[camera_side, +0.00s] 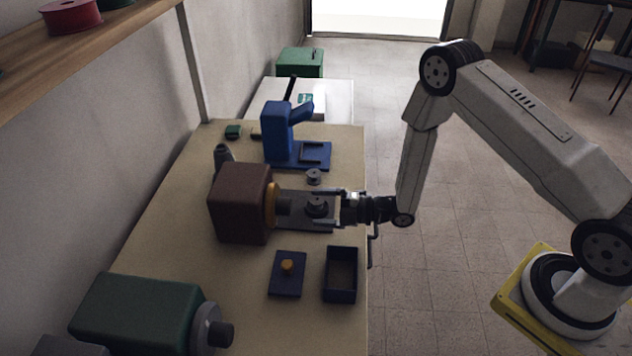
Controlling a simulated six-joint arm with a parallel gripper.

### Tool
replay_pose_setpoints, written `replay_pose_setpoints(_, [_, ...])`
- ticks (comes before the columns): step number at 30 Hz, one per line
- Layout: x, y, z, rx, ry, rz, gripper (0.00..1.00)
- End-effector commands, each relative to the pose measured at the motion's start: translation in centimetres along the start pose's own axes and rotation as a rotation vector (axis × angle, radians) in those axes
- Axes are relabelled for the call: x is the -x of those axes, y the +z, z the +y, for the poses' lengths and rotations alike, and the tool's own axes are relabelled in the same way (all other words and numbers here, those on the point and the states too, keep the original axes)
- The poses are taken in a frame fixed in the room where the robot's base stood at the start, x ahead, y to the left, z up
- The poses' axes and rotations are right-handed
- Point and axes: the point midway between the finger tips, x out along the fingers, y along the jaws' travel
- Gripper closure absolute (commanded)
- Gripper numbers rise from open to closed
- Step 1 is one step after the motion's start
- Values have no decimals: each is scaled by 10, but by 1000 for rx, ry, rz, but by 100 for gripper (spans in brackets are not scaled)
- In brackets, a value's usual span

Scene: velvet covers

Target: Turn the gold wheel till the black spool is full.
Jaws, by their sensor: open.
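A gold wheel (271,205) sits upright on the right face of a brown box-shaped machine (240,204). A grey bed extends right from it. A dark round piece (316,205) stands on this bed; it may be the black spool, but I cannot tell how full it is. My gripper (332,209) is open at the right end of the bed, pointing left towards the wheel. Its fingers lie on either side, close to the dark piece; I cannot tell whether they touch it. The gripper is apart from the gold wheel.
A small grey spool-like piece (313,176) lies behind my gripper. A blue press (278,132) stands farther back. In front are a blue plate with a gold knob (287,266) and an open dark box (340,290). A green motor-like machine (137,310) stands front left.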

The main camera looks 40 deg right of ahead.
Motion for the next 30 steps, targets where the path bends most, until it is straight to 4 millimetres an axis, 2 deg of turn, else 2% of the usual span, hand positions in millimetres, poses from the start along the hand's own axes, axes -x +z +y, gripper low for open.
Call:
replay_pose_setpoints(12, [-7, -11, 14, -539, -116, -173, 1])
replay_pose_setpoints(18, [-5, -16, 17, -755, -135, -259, 1])
replay_pose_setpoints(24, [-4, -17, 18, -850, -136, -299, 1])
replay_pose_setpoints(30, [-4, -17, 18, -858, -136, -302, 1])
